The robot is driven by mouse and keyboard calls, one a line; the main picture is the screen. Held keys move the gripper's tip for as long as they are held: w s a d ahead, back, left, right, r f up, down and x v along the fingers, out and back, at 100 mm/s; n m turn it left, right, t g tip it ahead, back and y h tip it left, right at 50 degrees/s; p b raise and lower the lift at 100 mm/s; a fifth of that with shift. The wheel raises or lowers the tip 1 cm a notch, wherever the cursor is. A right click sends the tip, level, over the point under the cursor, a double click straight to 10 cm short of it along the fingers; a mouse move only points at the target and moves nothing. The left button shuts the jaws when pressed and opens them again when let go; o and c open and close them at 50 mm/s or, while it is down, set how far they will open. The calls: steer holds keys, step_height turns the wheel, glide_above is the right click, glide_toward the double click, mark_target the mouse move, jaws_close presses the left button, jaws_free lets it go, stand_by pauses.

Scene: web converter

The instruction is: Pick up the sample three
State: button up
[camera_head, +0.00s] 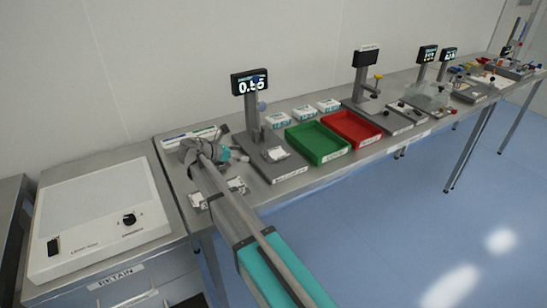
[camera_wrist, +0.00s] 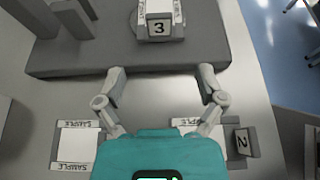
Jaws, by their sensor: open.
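Sample three (camera_wrist: 160,27), a small pale block with a black "3" on its front and printed side labels, sits on the dark scale plate (camera_wrist: 125,55) at the top of the wrist view. In the head view it is the white piece (camera_head: 276,155) on the scale (camera_head: 287,170). My gripper (camera_wrist: 161,74) is open and empty. Its two fingers are spread apart and point toward the sample, which lies beyond the tips, roughly centred between them. The sample's top edge is cut off by the wrist frame.
A "2" tag (camera_wrist: 242,142) and pale "SAMPLE" labelled places (camera_wrist: 78,142) lie below the fingers. A scale display (camera_head: 251,83) on a post stands behind the plate. A green tray (camera_head: 317,157) and a red tray (camera_head: 366,141) stand to the right.

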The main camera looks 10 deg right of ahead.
mark_target(264, 153)
steer(key=shift+b+x, duration=0.75)
steer(key=shift+x, duration=1.75)
steer(key=shift+b+x, duration=1)
steer(key=shift+x, duration=1.65)
steer(key=shift+c, duration=0.2)
jaws_close()
steer(key=shift+r, duration=0.25)
